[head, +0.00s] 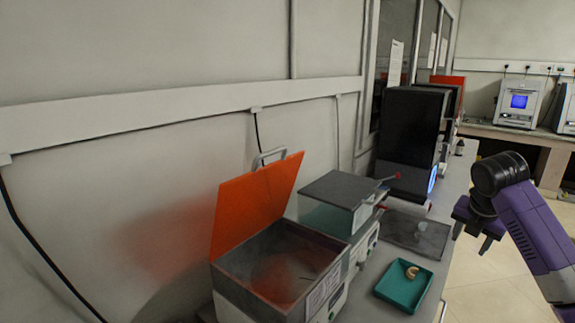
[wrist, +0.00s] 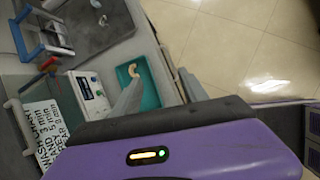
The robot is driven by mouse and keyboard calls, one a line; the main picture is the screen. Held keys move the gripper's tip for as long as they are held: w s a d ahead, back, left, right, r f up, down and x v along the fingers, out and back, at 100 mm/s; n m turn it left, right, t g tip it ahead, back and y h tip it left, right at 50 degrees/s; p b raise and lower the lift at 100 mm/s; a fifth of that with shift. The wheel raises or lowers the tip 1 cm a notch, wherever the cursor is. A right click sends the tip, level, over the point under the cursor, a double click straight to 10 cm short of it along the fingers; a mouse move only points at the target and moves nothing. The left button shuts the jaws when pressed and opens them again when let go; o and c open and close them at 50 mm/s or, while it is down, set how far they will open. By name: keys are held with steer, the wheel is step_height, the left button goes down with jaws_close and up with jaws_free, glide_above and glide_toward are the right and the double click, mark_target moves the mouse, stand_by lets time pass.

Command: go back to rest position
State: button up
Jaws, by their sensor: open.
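My gripper (head: 471,237) is at the right of the head view, raised at the aisle side of the bench, with its fingers spread and nothing between them. In the wrist view its two fingers (wrist: 160,92) show apart above the purple housing. A teal tray (head: 393,294) lies on the bench to the left of and below the gripper. A small beige curved piece (head: 410,269) rests in the tray. The tray (wrist: 151,101) and the curved piece (wrist: 136,70) also show in the wrist view, partly behind the fingers.
An open metal bath (head: 235,290) with a raised orange lid (head: 258,200) stands at the front of the bench. Beside it is a device with a grey lid (head: 338,188), then a dark flat plate (head: 416,233) and a black cabinet (head: 408,125). Floor (head: 497,283) is clear at the right.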

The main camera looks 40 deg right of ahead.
steer(key=w+d+r+m+t+h, duration=0.2)
steer(key=w+r+m+t, duration=0.2)
steer(key=w+r, duration=0.15)
steer(key=w+a+m+t+h, duration=0.1)
steer(key=w+a+m+t, duration=0.4)
steer(key=w, duration=0.3)
steer(key=w+a+f+m+t+h+b, duration=0.1)
steer(key=a+m+t, duration=0.3)
steer(key=a, duration=0.5)
steer(key=w+a+f+m+t, duration=0.2)
steer(key=a+m, duration=0.3)
steer(key=a, duration=0.4)
steer(key=s+a+f+m+b, duration=0.1)
steer(key=s+a+f+m, duration=0.25)
steer(key=s+a, duration=0.45)
steer(key=s+a+f+m, duration=0.35)
steer(key=s+a, duration=0.25)
steer(key=a, duration=0.5)
steer(key=s+a+f+n+g+y, duration=0.1)
steer(key=s+a+f+n+y, duration=0.2)
steer(key=s+a, duration=0.3)
steer(key=s+a+f+n+g+y+b, duration=0.1)
steer(key=s+a+f+n+y, duration=0.2)
steer(key=s, duration=1.2)
steer(key=a+f+y, duration=0.2)
steer(key=a+f, duration=0.1)
steer(key=a, duration=0.1)
steer(key=shift+s+f+y+b, duration=0.2)
steer(key=shift+y+b, duration=0.1)
steer(key=shift+y, duration=0.1)
